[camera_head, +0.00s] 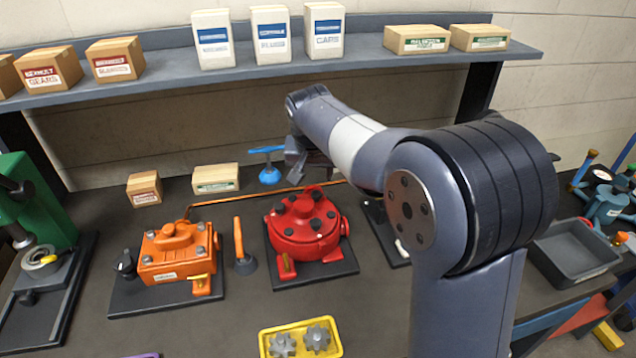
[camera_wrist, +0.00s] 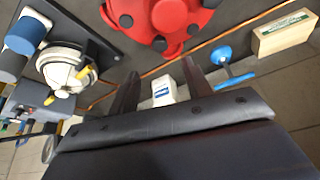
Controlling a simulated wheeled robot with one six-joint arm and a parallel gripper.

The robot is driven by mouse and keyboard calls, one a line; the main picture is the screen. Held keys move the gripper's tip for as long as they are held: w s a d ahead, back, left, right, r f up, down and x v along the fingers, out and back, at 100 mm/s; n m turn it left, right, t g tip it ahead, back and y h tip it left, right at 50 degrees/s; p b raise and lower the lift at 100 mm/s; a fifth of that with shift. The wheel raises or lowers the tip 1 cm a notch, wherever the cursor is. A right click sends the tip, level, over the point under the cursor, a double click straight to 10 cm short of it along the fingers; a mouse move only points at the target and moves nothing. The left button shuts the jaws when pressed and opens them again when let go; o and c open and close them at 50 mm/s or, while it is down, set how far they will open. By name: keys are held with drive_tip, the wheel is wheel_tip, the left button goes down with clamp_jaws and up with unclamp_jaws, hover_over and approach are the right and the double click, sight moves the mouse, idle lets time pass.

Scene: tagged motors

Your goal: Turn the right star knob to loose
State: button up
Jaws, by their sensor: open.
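I cannot pick out the right star knob for certain. The red round housing (camera_head: 303,232) has several black knobs on top and sits on a dark plate in mid-bench; part of it shows at the top of the wrist view (camera_wrist: 170,12). The orange motor (camera_head: 175,252) stands to its left, with a separate black knob (camera_head: 125,264) at its left side. A pale round unit (camera_wrist: 68,68) with a yellow lever shows in the wrist view; my arm mostly hides it in the head view. My gripper (camera_wrist: 158,70) is open and empty, its fingers apart, above the bench behind the red housing (camera_head: 297,163).
A blue T-handled tool (camera_head: 269,167) and two small cartons (camera_head: 216,178) stand at the back. An upright orange handle (camera_head: 240,245) is between the motors. A yellow tray (camera_head: 300,337) with gears is in front. A shelf (camera_head: 370,52) with boxes hangs above. A grey bin (camera_head: 572,255) is right.

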sight(317, 193)
drive_tip(key=p+x, duration=0.1)
drive_tip(key=x, duration=0.8)
drive_tip(key=shift+c, duration=0.5)
drive_tip(key=c, duration=0.9)
